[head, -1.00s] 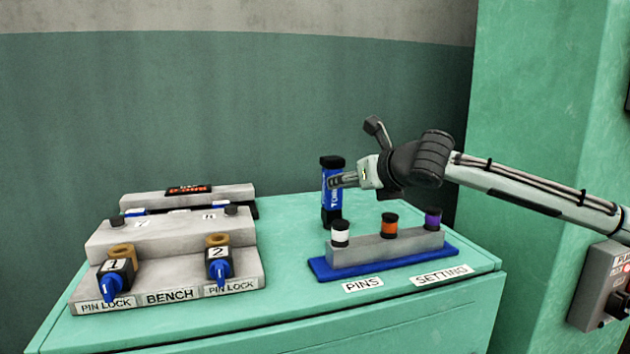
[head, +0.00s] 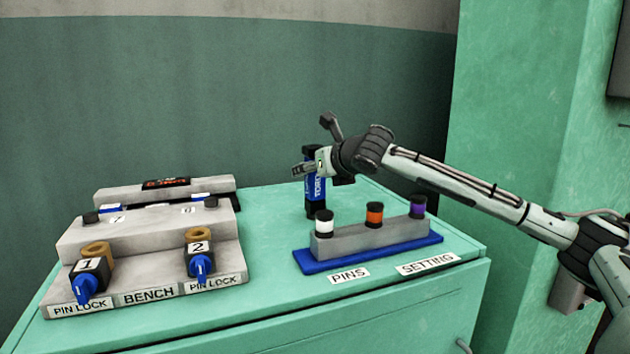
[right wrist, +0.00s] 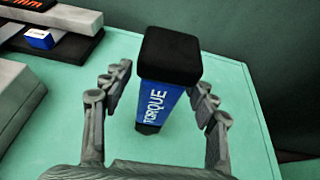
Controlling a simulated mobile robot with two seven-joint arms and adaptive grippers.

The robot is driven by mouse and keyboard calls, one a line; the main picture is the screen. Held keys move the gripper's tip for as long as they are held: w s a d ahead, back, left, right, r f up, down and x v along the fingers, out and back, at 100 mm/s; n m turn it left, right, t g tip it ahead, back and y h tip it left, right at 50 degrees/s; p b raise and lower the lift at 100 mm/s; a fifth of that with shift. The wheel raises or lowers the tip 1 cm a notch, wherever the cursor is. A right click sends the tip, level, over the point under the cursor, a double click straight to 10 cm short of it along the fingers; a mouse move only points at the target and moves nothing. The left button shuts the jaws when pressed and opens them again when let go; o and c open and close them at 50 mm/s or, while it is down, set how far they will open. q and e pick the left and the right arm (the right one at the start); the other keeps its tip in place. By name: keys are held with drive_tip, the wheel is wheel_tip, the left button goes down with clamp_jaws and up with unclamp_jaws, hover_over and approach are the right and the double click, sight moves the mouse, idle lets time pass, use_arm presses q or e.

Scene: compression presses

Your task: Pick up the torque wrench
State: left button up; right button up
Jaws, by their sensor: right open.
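The torque wrench (head: 315,188) is a blue block-like tool with a black top and base and white lettering, standing upright on the green cabinet top behind the pin rack. It also shows in the right wrist view (right wrist: 163,98), between the fingers. My right gripper (head: 302,170) is at the upper part of the wrench, coming from the right. In the right wrist view, my right gripper (right wrist: 158,82) is open, one finger on each side of the wrench with gaps visible. My left gripper is not in view.
The pin rack (head: 336,246) with white, orange and purple-topped pins stands in front of the wrench on a blue base. The grey bench fixture (head: 150,235) with two numbered pin locks is at the left. Cabinet top (head: 270,225) is clear between them.

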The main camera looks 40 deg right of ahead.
sight(316, 147)
drive_tip(key=shift+c, duration=0.4)
clamp_jaws()
drive_tip(key=shift+r, duration=0.2)
drive_tip(key=shift+r+p, duration=0.3)
drive_tip(key=shift+r, duration=0.55)
wheel_tip(316, 147, up, 3)
drive_tip(key=shift+f+p, duration=0.1)
drive_tip(key=shift+p, duration=0.25)
use_arm(q)
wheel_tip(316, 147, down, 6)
drive_tip(key=p, duration=0.1)
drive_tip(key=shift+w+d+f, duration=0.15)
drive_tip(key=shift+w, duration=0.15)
use_arm(e)
drive_tip(key=s+a+r, duration=0.1)
drive_tip(key=a+r, duration=0.5)
drive_tip(key=a, duration=0.5)
drive_tip(key=shift+s+a+r, duration=0.2)
drive_tip(key=shift+a+r, duration=0.05)
